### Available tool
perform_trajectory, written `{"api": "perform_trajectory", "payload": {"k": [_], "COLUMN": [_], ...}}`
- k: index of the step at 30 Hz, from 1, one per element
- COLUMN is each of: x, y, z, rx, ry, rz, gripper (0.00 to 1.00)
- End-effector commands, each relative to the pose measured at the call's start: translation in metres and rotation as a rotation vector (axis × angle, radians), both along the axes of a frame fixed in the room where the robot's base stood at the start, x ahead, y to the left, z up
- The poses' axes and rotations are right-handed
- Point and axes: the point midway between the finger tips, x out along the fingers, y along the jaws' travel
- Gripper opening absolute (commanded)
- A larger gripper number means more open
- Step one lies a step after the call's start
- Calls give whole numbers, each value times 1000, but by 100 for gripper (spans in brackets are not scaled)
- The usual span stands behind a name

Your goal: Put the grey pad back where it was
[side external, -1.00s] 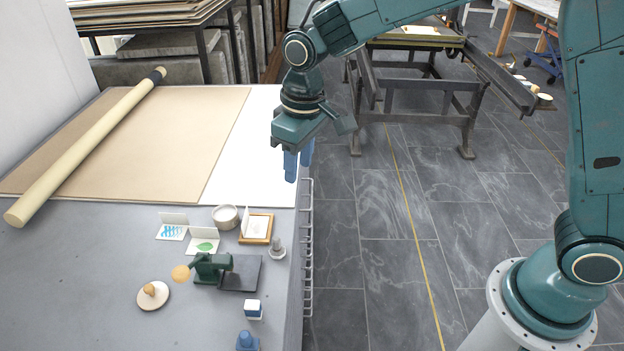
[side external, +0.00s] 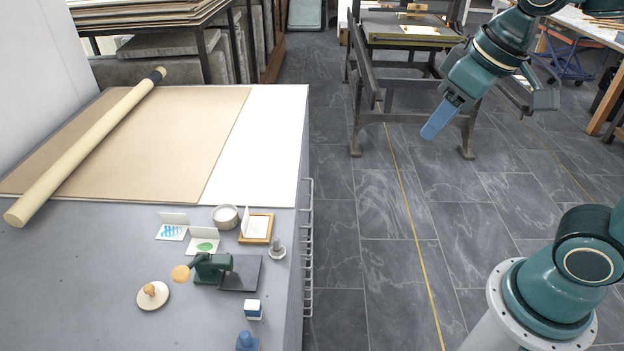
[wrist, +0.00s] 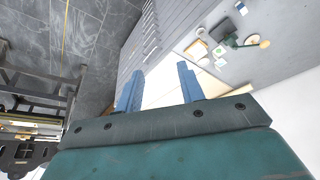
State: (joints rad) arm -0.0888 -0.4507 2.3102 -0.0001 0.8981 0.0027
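A dark grey square pad (side external: 240,273) lies flat on the grey table, partly covered by a small green device (side external: 211,267) at its left. I cannot tell for sure whether it is the task's grey pad. My gripper (side external: 430,131) hangs over the floor, right of the table and well away from the pad. In the wrist view my gripper (wrist: 161,70) has its two blue fingers apart with nothing held between them. The green device also shows small in the wrist view (wrist: 229,38), on the tabletop.
Around the pad are a blue-white block (side external: 253,309), a grey knobbed piece (side external: 277,250), a wooden frame (side external: 256,229), a round tin (side external: 226,217), cards and a round knobbed lid (side external: 153,295). A long roll (side external: 85,145) lies at the back left. The table's front left is bare.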

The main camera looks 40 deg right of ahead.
Motion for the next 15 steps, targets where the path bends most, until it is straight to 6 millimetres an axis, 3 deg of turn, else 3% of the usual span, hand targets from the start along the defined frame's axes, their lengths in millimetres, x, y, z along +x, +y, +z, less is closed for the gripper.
{"api": "perform_trajectory", "payload": {"k": [6, 15], "x": [-43, -69], "y": [-15, -22], "z": [-3, -11], "rx": [4, 4], "ry": [-66, -107], "rz": [-52, -85], "gripper": [39, 39]}}
